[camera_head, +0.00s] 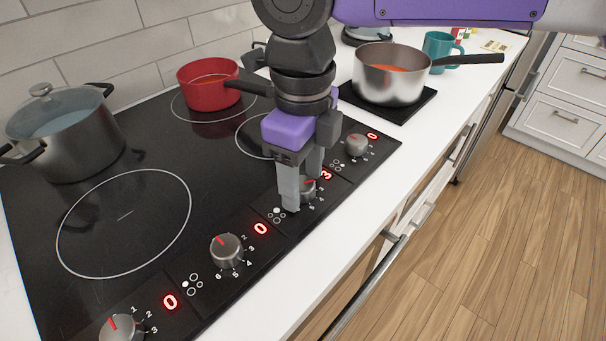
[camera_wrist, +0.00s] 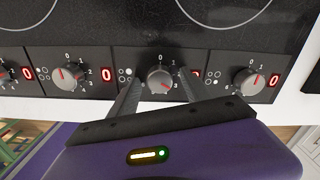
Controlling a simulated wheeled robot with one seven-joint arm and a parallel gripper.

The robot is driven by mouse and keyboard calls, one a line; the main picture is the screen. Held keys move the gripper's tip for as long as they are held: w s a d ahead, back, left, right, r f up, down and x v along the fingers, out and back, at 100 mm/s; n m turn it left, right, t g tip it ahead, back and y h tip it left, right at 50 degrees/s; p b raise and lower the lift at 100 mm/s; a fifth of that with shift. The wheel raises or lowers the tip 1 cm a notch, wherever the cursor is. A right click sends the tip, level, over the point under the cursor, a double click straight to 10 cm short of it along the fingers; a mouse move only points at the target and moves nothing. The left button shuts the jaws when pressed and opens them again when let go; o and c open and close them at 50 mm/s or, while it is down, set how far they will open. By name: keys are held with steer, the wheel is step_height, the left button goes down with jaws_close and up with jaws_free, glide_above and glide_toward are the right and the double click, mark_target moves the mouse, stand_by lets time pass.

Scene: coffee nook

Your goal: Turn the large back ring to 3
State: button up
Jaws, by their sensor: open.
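The black glass hob (camera_head: 150,160) has a row of silver knobs along its front edge. My gripper (camera_head: 303,191) is open, its fingers on either side of the third knob from the left (camera_head: 308,184); gaps show beside this knob (camera_wrist: 159,79) in the wrist view. Its red pointer is turned toward the lower right in the wrist view, and the display beside it (camera_head: 326,175) reads 3. A red saucepan (camera_head: 207,83) stands on a back ring (camera_head: 175,108). A grey lidded pot (camera_head: 70,140) stands at the back left. The dot icon by the gripped-around knob is too small to read surely.
The other knobs (camera_head: 227,250) (camera_head: 121,328) (camera_head: 356,145) have displays reading 0. A large front ring (camera_head: 189,215) is bare. A steel saucepan (camera_head: 388,80) stands on a black mat (camera_head: 402,111) at the right, near a teal mug (camera_head: 437,46). White counter (camera_head: 345,215) runs along the front.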

mark_target(302, 183)
step_height(302, 183, up, 8)
steer(key=shift+f+p, duration=0.1)
steer(key=shift+p, duration=0.3)
stand_by(0.3)
